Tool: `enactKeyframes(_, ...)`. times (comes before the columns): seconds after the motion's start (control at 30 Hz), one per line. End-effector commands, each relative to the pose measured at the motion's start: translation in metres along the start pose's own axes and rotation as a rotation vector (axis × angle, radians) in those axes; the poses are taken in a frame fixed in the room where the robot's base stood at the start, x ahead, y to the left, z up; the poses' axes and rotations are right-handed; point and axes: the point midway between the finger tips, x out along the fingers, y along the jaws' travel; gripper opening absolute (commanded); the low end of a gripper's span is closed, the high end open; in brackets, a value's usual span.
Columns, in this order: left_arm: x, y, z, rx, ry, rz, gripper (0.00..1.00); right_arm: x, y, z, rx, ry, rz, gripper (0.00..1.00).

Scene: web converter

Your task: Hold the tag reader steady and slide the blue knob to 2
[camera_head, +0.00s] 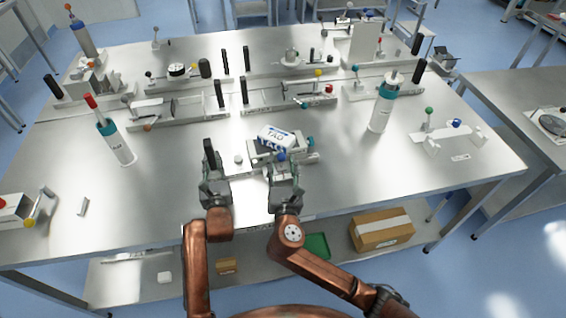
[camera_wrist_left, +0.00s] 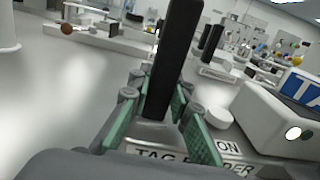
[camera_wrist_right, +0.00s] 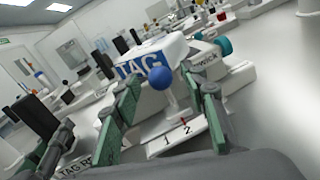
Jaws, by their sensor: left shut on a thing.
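The tag reader (camera_head: 263,148) is a pale block with a blue and white TAG label. It stands near the front middle of the table, and its base plate reads TAG READER in the left wrist view. My left gripper (camera_head: 211,171) is shut on the upright black handle (camera_wrist_left: 174,65) at its left end. The blue knob (camera_wrist_right: 160,77) sits on a short pale stem above a plate marked 1 and 2 (camera_wrist_right: 178,137). A small red mark shows by the 2. My right gripper (camera_wrist_right: 168,97) is open, its fingers on either side of the knob and stem.
A white bottle (camera_head: 383,105) stands to the right and another (camera_head: 116,143) to the left. Several slide fixtures (camera_head: 285,97) with black handles line up behind the reader.

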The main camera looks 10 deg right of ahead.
Motion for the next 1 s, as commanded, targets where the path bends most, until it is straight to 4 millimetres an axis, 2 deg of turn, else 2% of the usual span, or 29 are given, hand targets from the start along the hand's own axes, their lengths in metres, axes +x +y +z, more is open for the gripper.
enactKeyframes(0.03,0.0,0.003,-0.014,0.004,0.027,0.006,0.0,0.0,0.0,-0.001,0.0,0.001,0.001,0.4)
enactKeyframes(0.23,0.0,0.003,-0.014,0.004,0.027,0.006,0.0,-0.018,0.0,-0.002,0.002,0.002,0.002,0.4)
enactKeyframes(0.5,0.0,0.002,-0.014,0.004,0.027,0.005,0.0,-0.075,-0.001,-0.001,0.004,0.002,0.0,0.4)
enactKeyframes(0.7,0.0,0.002,-0.014,0.004,0.027,0.005,0.0,-0.107,-0.001,-0.001,0.002,0.001,-0.001,0.4)
enactKeyframes(0.83,0.0,0.002,-0.014,0.004,0.027,0.005,0.0,-0.118,-0.001,-0.001,0.002,0.0,-0.001,0.4)
enactKeyframes(1.0,0.0,0.002,-0.014,0.004,0.027,0.005,0.0,-0.122,-0.001,0.0,0.001,-0.002,0.0,0.4)
